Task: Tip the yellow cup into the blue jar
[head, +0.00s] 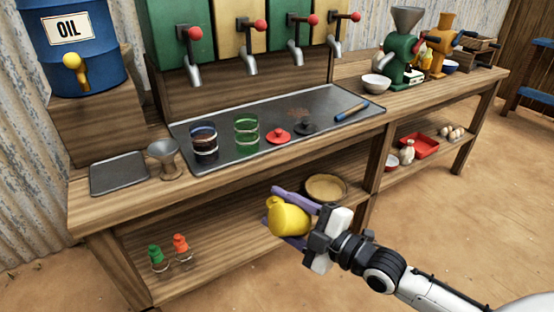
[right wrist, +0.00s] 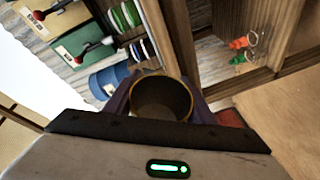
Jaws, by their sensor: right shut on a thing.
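The yellow cup (head: 290,217) is held in my right gripper (head: 284,214), in front of the stall's counter and apart from it. The purple fingers are shut around its sides. In the right wrist view the cup's round rim and dark inside (right wrist: 162,99) show between the fingers; I cannot tell what it holds. The blue jar (head: 204,144) stands upright on the grey metal tray on the counter, farther back and to the left of the cup. My left gripper is not in view.
A green jar (head: 246,132) stands right of the blue jar. A red lid (head: 278,137), a dark lid (head: 305,127) and a blue-handled tool (head: 351,111) lie on the tray (head: 325,102). A metal funnel (head: 164,156) stands left. Taps (head: 193,66) hang above. A bowl (head: 326,187) sits below.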

